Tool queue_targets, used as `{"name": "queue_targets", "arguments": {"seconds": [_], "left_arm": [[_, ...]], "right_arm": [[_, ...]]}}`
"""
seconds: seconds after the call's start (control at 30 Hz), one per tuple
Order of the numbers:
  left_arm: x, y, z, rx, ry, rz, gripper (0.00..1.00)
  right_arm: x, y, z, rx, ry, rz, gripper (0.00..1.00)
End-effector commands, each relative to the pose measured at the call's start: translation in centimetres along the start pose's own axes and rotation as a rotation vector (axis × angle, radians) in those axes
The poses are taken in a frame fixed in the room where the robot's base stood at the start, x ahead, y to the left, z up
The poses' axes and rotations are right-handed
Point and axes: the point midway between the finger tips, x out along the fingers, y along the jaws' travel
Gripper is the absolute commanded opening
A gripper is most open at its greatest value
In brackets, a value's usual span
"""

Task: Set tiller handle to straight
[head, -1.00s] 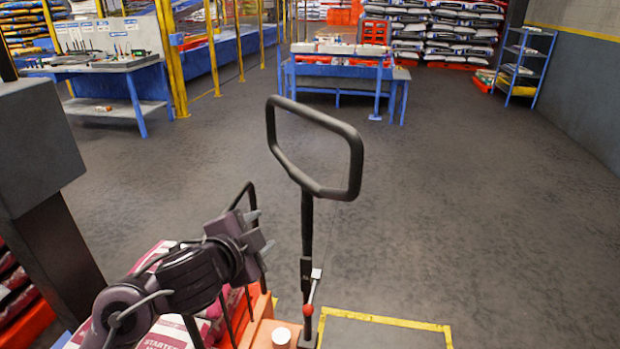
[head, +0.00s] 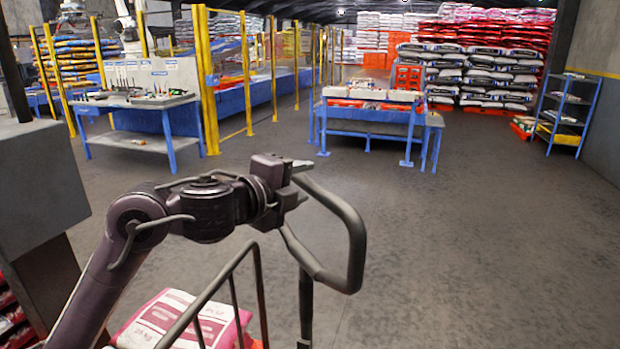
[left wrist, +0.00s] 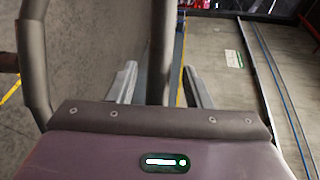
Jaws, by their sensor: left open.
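The tiller handle (head: 356,245) is a dark closed loop on a post, right of my left gripper in the head view. My left gripper (head: 301,181) is open at the loop's upper left part and hides some of it. In the left wrist view, one bar of the tiller handle (left wrist: 162,45) runs upright between the two spread fingers of my left gripper (left wrist: 160,86), with room on both sides. Another bar of the loop stands at the left of that view. Whether a finger touches the bar I cannot tell. My right gripper is not in view.
A dark rail frame (head: 259,290) and a pink and white sack (head: 175,318) are below my left arm. A blue table (head: 370,118) stands ahead, and a workbench (head: 140,103) stands at the left. The floor at the right is clear.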

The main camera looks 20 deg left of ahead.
Motion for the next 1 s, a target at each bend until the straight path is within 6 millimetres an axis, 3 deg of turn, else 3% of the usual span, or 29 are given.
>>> {"name": "queue_targets", "arguments": {"seconds": [0.13,0.37,0.53,0.87,1.0], "left_arm": [[1.9,0.0,0.0,-0.003,0.001,0.001,0.45],[2.9,0.0,0.0,-0.001,-0.001,0.0,0.45],[2.9,0.0,0.0,0.0,-0.001,0.0,0.45],[2.9,0.1,0.0,0.0,-0.001,0.001,0.02],[2.9,0.1,0.0,0.0,-0.001,0.001,0.0]], "right_arm": [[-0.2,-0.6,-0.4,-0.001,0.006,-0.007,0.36],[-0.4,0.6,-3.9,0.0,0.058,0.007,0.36],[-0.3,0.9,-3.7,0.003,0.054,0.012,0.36],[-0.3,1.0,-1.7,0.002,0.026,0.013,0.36],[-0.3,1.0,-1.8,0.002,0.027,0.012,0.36]]}}
